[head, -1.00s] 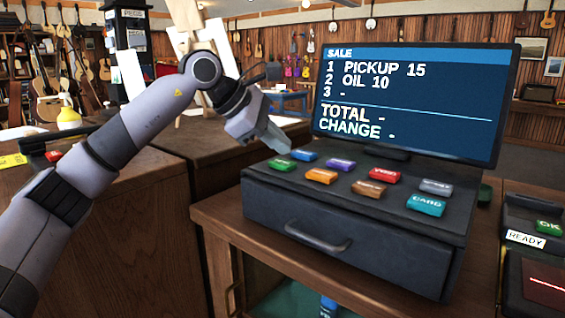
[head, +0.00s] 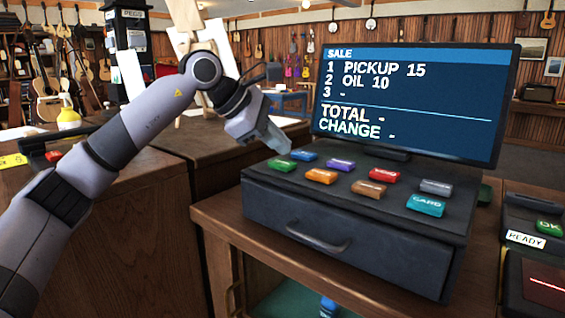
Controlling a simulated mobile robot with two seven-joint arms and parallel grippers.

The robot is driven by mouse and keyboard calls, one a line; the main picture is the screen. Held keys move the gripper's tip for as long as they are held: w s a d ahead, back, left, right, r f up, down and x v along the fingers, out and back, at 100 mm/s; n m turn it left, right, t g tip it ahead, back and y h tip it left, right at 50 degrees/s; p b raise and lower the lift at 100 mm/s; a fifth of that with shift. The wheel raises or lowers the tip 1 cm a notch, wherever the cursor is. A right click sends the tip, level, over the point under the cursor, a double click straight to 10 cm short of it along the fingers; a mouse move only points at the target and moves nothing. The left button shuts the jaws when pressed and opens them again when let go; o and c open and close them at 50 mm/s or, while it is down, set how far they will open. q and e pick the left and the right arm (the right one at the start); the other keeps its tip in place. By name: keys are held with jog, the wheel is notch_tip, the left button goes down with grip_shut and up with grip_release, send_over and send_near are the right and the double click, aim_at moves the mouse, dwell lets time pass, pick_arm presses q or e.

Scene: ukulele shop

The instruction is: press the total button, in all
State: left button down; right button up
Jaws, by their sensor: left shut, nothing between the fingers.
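The till (head: 345,235) is a dark drawer unit with a sloped top of coloured buttons: green (head: 280,164), blue (head: 304,155), orange (head: 321,176), purple (head: 341,165), red (head: 384,175), brown (head: 369,188), grey (head: 436,187) and teal (head: 425,205). The teal one reads CARD; I cannot read which is the total button. The screen (head: 415,100) shows PICKUP 15, OIL 10, and dashes at TOTAL and CHANGE. My left gripper (head: 284,150) is shut and empty, its tip just above or at the green and blue buttons; contact is unclear. My right gripper is not in view.
The till stands on a wooden counter (head: 215,213). A card reader (head: 530,228) with a green OK key and a READY label is at the right edge, with a red-lit scanner (head: 545,284) below it. The screen rises behind the buttons.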

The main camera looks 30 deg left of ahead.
pick_arm(q)
jog(key=shift+f, duration=0.1)
dwell(0.3)
jog(key=shift+f, duration=0.35)
jog(key=shift+f+b, duration=0.4)
jog(key=shift+f, duration=0.1)
dwell(0.6)
jog(key=shift+r, duration=0.1)
jog(key=shift+r+p, duration=0.45)
jog(key=shift+p, duration=0.1)
jog(key=shift+r+p, duration=0.4)
